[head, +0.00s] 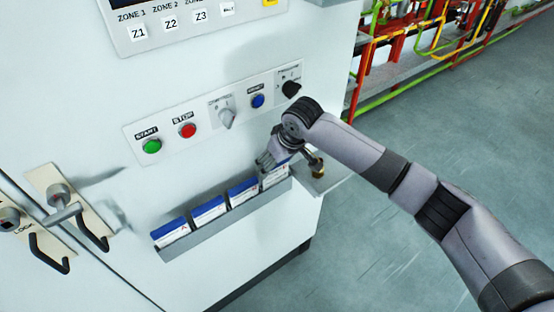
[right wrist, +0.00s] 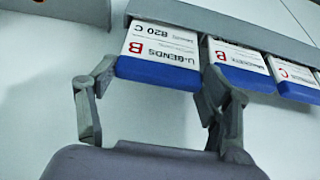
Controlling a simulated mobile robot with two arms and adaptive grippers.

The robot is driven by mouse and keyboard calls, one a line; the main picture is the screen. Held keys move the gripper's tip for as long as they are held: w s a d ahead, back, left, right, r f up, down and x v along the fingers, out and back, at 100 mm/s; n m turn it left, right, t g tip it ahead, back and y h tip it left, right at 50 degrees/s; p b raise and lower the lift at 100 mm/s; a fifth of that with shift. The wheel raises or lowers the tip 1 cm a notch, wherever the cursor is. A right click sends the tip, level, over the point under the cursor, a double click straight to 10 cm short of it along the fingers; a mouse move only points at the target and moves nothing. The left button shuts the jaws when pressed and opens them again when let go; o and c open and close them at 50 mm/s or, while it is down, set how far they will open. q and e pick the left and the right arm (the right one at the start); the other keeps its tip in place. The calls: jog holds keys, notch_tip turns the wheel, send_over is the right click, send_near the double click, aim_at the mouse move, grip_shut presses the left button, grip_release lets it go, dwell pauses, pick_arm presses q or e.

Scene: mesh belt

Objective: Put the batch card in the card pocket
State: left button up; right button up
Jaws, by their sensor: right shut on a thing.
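The batch card (right wrist: 157,46), white with a blue band and the letters "B", "U-BENDS" and "820 C", is at the right end of a grey card rack (head: 225,222). It also shows in the head view (head: 274,178), partly covered by my gripper. My right gripper (head: 268,160) is shut on this card, with one finger at each side edge in the right wrist view (right wrist: 160,75). The card's far end meets the rack's rail (right wrist: 235,22) and seems tucked behind it. I cannot tell which thing is the card pocket. My left gripper is not in view.
Several similar blue-banded cards (head: 209,211) stand in the same rack. Above are a green button (head: 152,146), a red button (head: 187,130), a blue button (head: 257,101) and knobs (head: 227,117). Door handles (head: 66,214) stick out at left.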

jog(key=shift+f+b, duration=0.3)
jog(key=shift+f, duration=0.7)
jog(key=o, duration=1.3)
jog(key=shift+o, duration=0.2)
jog(key=shift+r, duration=0.25)
jog(key=v, duration=1.1)
jog(key=shift+r, duration=0.3)
jog(key=shift+s+d, duration=0.1)
